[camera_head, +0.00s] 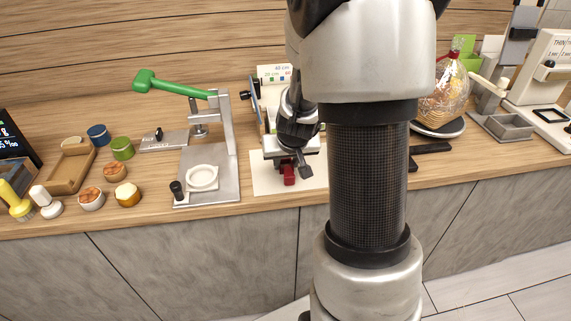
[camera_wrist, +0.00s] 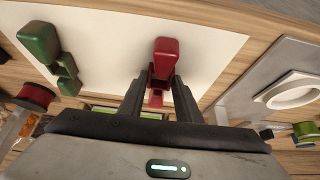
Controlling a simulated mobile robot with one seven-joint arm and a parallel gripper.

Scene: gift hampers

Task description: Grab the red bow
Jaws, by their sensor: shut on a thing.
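The red bow (camera_wrist: 166,56) is in the middle of the wrist view, between the fingers of my gripper (camera_wrist: 161,88). The fingers are shut on it. One red loop shows beyond the fingertips and a smaller red part shows between the fingers. In the head view the red bow (camera_head: 289,174) is just below my gripper (camera_head: 290,160), over the white sheet (camera_head: 314,181). I cannot tell whether the bow touches the sheet. My forearm hides part of the counter there.
A green bow (camera_wrist: 51,55) lies on the white sheet beside the red one. A press with a green handle (camera_head: 172,86) stands to the left on a metal plate. A wrapped hamper (camera_head: 446,95) stands to the right. Several small jars and a wooden tray (camera_head: 66,181) are farther left.

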